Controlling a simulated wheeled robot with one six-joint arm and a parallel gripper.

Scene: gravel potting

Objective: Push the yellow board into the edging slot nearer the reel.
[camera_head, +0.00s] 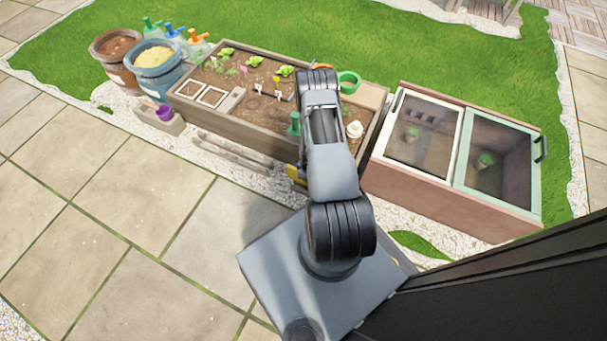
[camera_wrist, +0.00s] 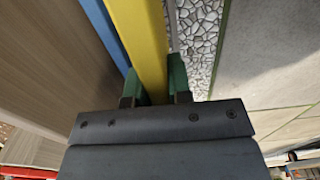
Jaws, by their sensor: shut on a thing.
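In the wrist view the yellow board (camera_wrist: 143,35) is a long flat strip running from the top edge down between the green fingers of my gripper (camera_wrist: 157,84). My gripper is shut on it. A small patch of yellow, likely the same board (camera_head: 297,173), shows at the left of my arm in the head view, by the planter's front. My gripper itself is hidden behind my arm there. A blue strip (camera_wrist: 104,30) lies left of the board, close beside it. I cannot make out the edging slots or the reel, nor whether the board touches a slot.
The wooden planter (camera_head: 237,126) stands behind my arm, and a cold frame (camera_head: 427,200) with glazed lids is to its right. Pots (camera_head: 155,75) and spray bottles are at the back left. White gravel (camera_wrist: 199,30) borders paving. The paving at front left is clear.

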